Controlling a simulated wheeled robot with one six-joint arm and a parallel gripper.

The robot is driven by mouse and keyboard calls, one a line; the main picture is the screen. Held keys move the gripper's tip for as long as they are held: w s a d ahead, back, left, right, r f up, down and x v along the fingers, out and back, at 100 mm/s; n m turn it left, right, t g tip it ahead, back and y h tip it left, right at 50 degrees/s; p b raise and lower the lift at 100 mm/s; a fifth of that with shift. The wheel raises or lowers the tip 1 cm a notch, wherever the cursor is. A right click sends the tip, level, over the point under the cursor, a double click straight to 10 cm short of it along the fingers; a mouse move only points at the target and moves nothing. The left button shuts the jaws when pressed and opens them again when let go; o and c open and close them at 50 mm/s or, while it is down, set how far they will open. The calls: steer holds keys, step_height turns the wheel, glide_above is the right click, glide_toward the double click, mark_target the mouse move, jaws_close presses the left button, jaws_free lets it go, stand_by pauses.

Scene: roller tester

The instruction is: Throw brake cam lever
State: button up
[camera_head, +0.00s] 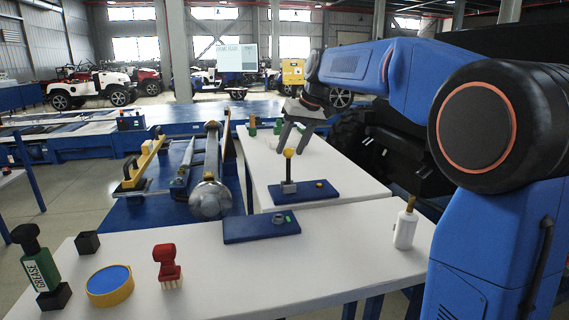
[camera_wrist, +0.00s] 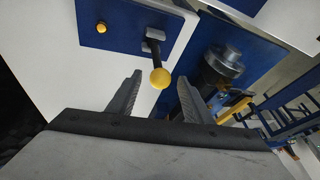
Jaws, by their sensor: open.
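The brake cam lever (camera_head: 289,166) stands upright on a blue base plate on the white table. It has a grey block at its foot, a dark shaft and a yellow ball knob. In the wrist view the yellow knob (camera_wrist: 160,78) lies between and just beyond my two fingertips, with the shaft running up to the grey block. My gripper (camera_head: 291,140) is open above the lever, its fingers spread and pointing down. In the wrist view my gripper (camera_wrist: 162,90) holds nothing, and I see no contact with the knob.
The blue base plate (camera_head: 318,189) also carries a small yellow button. A second blue plate (camera_head: 262,229) with a metal fitting lies nearer.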

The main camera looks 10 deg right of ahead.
mark_target(288, 169)
steer(key=x, duration=0.7)
jaws_close()
